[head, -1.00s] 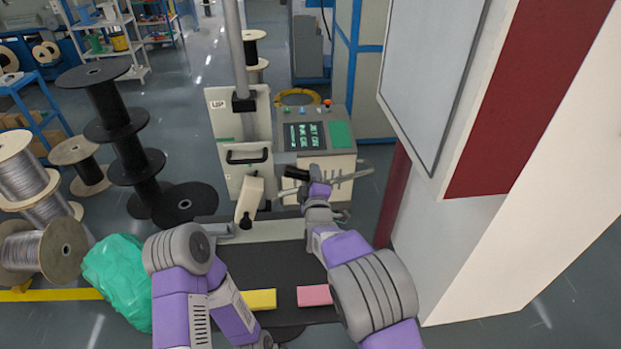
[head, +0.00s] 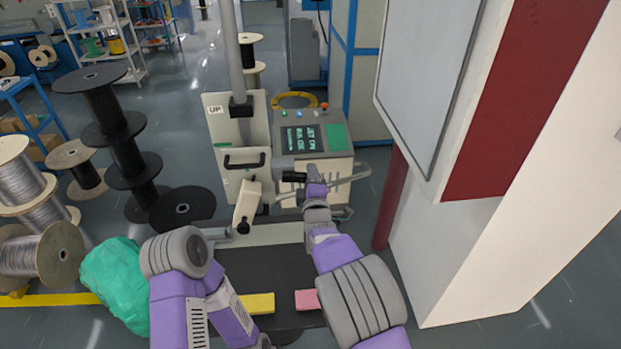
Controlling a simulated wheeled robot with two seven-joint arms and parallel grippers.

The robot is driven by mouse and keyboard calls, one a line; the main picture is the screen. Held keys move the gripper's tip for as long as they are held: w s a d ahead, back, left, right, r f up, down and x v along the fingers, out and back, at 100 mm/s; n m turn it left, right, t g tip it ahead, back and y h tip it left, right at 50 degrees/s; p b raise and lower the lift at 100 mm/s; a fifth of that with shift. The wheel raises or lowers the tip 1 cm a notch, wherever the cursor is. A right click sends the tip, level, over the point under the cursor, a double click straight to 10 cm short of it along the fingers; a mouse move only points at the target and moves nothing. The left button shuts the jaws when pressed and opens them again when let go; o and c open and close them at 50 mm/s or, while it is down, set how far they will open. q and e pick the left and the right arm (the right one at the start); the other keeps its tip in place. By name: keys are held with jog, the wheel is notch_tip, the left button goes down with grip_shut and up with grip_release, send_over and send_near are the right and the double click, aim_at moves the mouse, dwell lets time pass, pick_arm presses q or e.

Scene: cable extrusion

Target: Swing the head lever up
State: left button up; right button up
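The cream machine head (head: 240,150) stands upright at the middle, with an "UP" label at its top left and a black bar handle on its front. A cream lever arm (head: 247,203) hangs below that handle, slanting down to a dark knob. I take it for the head lever, but cannot be sure. My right gripper (head: 301,182) is at the control cabinet's front, right of this arm and apart from it. A short dark cylinder (head: 293,176) shows at its tip; whether it is held is unclear.
A control cabinet (head: 311,142) with a lit screen stands behind my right gripper. A large white and red housing (head: 490,200) fills the right side. Wire spools and a green bag (head: 117,279) stand at left. Yellow (head: 259,303) and pink (head: 307,300) blocks lie in front.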

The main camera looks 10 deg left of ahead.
jog(key=shift+o, duration=1.1)
jog(key=shift+s, duration=0.1)
jog(key=v, duration=0.7)
jog(key=shift+s, duration=0.15)
